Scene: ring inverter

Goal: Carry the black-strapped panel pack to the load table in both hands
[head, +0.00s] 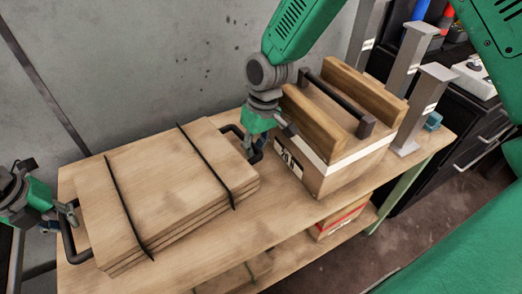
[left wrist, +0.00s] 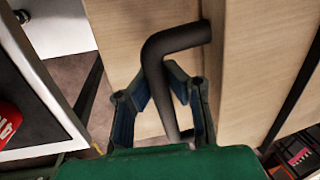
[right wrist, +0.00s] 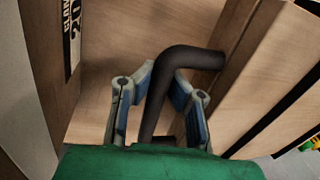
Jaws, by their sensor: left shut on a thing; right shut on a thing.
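The panel pack (head: 165,190) is a stack of flat wooden boards with two black straps, lying on a wooden table (head: 300,215). It has a black handle at each end. My left gripper (head: 70,207) is shut on the left handle (head: 70,243); in the left wrist view this handle (left wrist: 158,75) passes between the fingers. My right gripper (head: 255,148) is shut on the right handle (head: 233,130); in the right wrist view that handle (right wrist: 158,90) runs between the fingers. Whether the pack touches the table all along is hard to tell.
A wooden box with a black top handle (head: 335,165) stands close to the right gripper. Grey metal posts (head: 425,100) stand at the table's right end. A grey wall (head: 130,70) is behind. A lower shelf holds a box with a red stripe (head: 342,220). A dark cabinet (head: 470,140) stands right.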

